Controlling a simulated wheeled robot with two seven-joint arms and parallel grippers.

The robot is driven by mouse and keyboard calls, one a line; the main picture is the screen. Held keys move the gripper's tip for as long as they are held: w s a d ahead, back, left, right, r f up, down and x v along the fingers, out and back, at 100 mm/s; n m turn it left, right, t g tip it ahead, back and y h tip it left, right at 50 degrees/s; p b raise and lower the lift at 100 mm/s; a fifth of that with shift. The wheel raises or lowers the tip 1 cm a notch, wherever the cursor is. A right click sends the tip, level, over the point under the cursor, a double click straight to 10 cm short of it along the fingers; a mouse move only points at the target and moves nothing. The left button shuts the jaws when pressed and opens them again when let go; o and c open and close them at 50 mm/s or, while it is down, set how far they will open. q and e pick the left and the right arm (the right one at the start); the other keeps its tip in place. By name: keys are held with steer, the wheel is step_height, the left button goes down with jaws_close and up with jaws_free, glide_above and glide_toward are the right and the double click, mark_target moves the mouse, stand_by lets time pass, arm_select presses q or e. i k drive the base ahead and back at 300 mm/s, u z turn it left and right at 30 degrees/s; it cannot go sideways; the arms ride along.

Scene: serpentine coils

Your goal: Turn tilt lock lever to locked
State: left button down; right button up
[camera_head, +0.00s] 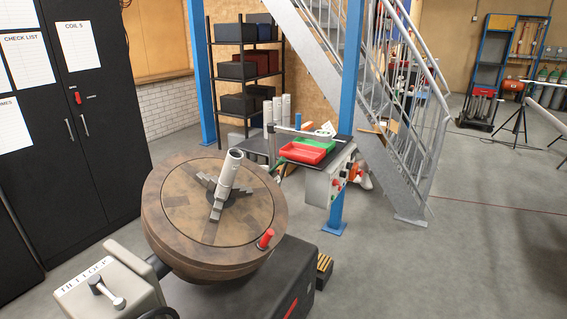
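A light grey box (128,268) stands at the lower left, with a white label strip (82,278) on top that appears to read TILT LOCK. A metal lever (107,290) with a rounded knob lies on the box's top, angled from upper left to lower right. I cannot tell from this view which position it is in. Beside the box is a tilted round brown turntable (175,225), with a grey tube (229,172) held in its jaws. Neither of my grippers is in view.
A red handle (265,239) sticks up at the turntable's right edge. A dark base (262,282) lies below it. A black cabinet (95,130) stands at the left. A bench with a red tray (306,152) and control box stands behind. Open floor (440,265) lies at the right.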

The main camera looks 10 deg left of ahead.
mark_target(96, 282)
steer(key=u, duration=1.55)
steer(key=k, duration=1.15)
steer(key=u, duration=0.75)
steer(key=i, duration=1)
steer(key=z, duration=0.05)
